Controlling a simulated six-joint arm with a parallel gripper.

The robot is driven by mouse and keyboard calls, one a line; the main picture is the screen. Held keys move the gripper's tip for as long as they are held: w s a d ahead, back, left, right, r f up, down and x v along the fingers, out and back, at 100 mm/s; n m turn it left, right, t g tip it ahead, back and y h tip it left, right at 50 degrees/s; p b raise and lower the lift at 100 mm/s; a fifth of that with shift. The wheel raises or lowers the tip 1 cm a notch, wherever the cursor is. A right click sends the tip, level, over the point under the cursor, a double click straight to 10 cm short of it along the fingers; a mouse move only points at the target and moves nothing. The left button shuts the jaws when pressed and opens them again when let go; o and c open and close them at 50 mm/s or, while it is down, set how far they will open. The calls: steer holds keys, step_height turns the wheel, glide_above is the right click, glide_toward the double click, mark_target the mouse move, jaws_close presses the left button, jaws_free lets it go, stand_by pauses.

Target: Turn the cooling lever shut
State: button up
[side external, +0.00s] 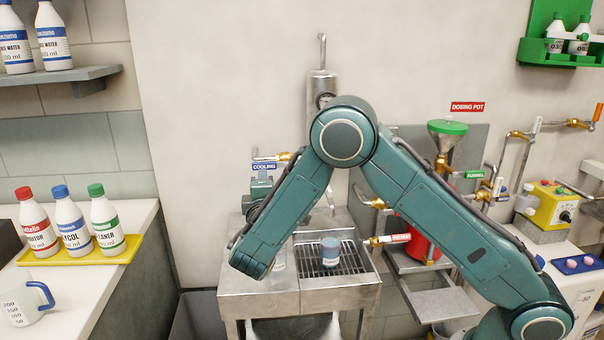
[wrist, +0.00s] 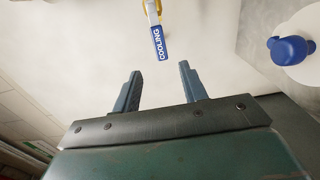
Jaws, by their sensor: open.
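The cooling lever (side external: 264,166) has a blue sleeve with the white word COOLING. In the side external view it sticks out to the left of a brass valve (side external: 284,157) on the wall side. In the wrist view the lever (wrist: 159,43) lies ahead of my gripper (wrist: 159,78), roughly in line with the gap between the fingers. The fingers are open and apart, with nothing between them. The lever's blue end appears beyond the fingertips, not touching them. In the side external view my arm hides much of the gripper area.
A red-labelled lever (side external: 388,240) and a green FUNNEL lever (side external: 475,174) are to the right. Bottles (side external: 72,222) stand on the left counter. A blue rounded thing (wrist: 290,48) shows at right.

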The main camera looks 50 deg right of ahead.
mark_target(263, 167)
steer(key=x, duration=1.2)
steer(key=shift+w+d, duration=0.25)
steer(key=shift+d, duration=0.05)
jaws_close()
